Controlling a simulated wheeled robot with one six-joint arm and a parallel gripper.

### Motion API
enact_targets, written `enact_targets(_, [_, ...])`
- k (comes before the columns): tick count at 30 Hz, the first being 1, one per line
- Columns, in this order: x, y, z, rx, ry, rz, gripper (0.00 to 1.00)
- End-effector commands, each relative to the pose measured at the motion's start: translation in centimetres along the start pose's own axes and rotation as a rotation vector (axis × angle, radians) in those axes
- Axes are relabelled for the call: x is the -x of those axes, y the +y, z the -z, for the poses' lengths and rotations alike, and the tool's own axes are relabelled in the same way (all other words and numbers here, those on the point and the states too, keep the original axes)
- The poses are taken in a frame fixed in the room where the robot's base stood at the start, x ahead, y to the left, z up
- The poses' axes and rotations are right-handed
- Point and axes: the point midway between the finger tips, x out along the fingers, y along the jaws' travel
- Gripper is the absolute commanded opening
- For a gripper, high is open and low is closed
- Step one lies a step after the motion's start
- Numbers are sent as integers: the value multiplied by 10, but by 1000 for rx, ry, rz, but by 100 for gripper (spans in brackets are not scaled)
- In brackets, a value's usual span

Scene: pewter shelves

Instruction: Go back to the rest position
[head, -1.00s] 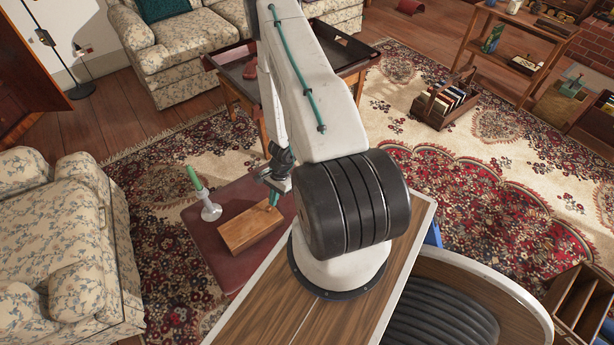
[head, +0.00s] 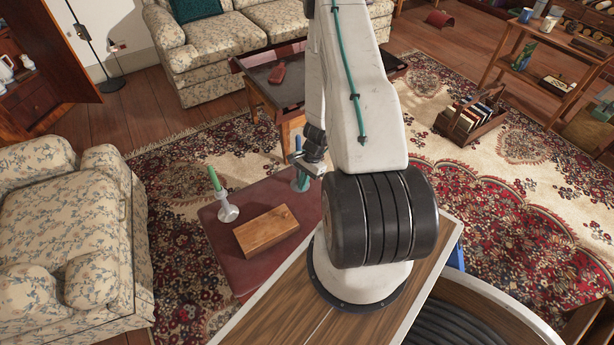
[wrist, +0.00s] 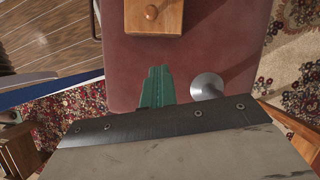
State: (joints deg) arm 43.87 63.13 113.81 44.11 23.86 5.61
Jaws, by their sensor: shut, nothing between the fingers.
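My gripper (wrist: 157,84) shows in the wrist view as two green fingers lying together, with nothing between them. The candlestick (head: 228,212) with a green candle stands upright left of the box.
A slim blue upright thing (head: 297,144) shows beside my arm's end. A dark-topped table (head: 262,92) stands behind. A floral armchair (head: 65,225) is at left and a floral sofa (head: 215,55) at the back. A book crate (head: 470,118) sits on the rug at right.

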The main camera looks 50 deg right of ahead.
Motion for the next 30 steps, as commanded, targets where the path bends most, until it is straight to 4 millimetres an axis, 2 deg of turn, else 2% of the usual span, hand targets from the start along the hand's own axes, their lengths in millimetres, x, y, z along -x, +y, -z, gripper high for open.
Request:
enact_targets(3, [17,0,0,0,1,1,0])
enact_targets(6, [25,0,-1,1,0,0,0])
enact_targets(16, [28,0,-2,5,-6,-2,0])
enact_targets(19, [27,6,-12,35,-52,-21,0])
enact_targets(21, [26,19,-28,69,-108,-56,0])
enact_targets(24, [53,27,-55,161,-170,-89,0])
enact_targets(30, [117,23,-104,353,-207,-137,0])
